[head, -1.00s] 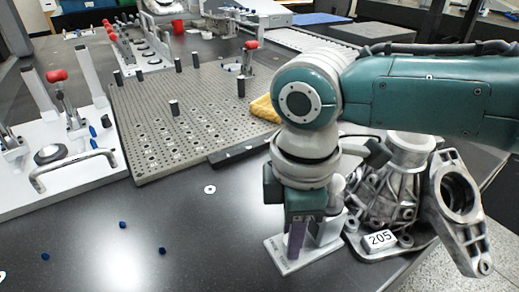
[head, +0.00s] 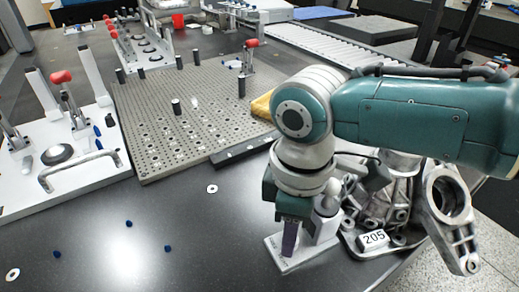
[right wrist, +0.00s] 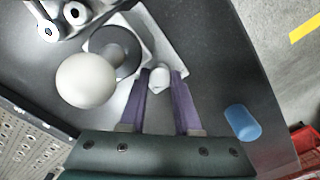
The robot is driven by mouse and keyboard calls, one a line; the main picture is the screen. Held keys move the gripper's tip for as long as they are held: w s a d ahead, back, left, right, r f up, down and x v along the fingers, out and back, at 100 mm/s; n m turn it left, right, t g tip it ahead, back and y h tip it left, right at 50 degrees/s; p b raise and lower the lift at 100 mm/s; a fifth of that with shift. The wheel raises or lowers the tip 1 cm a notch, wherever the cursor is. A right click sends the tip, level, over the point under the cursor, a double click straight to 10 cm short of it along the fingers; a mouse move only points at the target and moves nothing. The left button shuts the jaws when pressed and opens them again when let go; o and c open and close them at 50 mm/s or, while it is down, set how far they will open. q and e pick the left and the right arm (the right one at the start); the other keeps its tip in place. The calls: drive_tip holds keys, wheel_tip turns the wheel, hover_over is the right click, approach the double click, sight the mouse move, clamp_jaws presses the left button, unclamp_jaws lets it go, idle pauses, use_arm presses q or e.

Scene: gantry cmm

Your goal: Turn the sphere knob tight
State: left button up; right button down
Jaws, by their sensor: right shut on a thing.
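The sphere stand has a pale flat base (head: 283,262) with small lettering, and stands on the dark table under my right arm. In the right wrist view its pale sphere (right wrist: 86,80) shows large, left of the fingers. My right gripper (right wrist: 161,74) points at the stand with its two purple fingers. They are shut on a small whitish knob (right wrist: 159,79), which sits between the fingertips at the side of the stand. In the head view a purple finger (head: 290,238) hides the knob. I cannot tell how tight the knob is. My left gripper is in neither view.
A metal casting (head: 402,190), a grey bracket (head: 447,205) and a "205" plate (head: 373,239) stand close right of the stand. A perforated plate (head: 160,130) lies behind left. A blue cylinder (right wrist: 242,122) lies right of the fingers. Small blue pieces dot the front table.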

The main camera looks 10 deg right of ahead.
drive_tip(key=c, duration=0.6)
unclamp_jaws()
drive_tip(key=shift+r, duration=0.15)
wheel_tip(320, 180, up, 10)
drive_tip(key=p, duration=0.3)
drive_tip(key=shift+p, duration=0.4)
drive_tip(key=shift+a, duration=0.1)
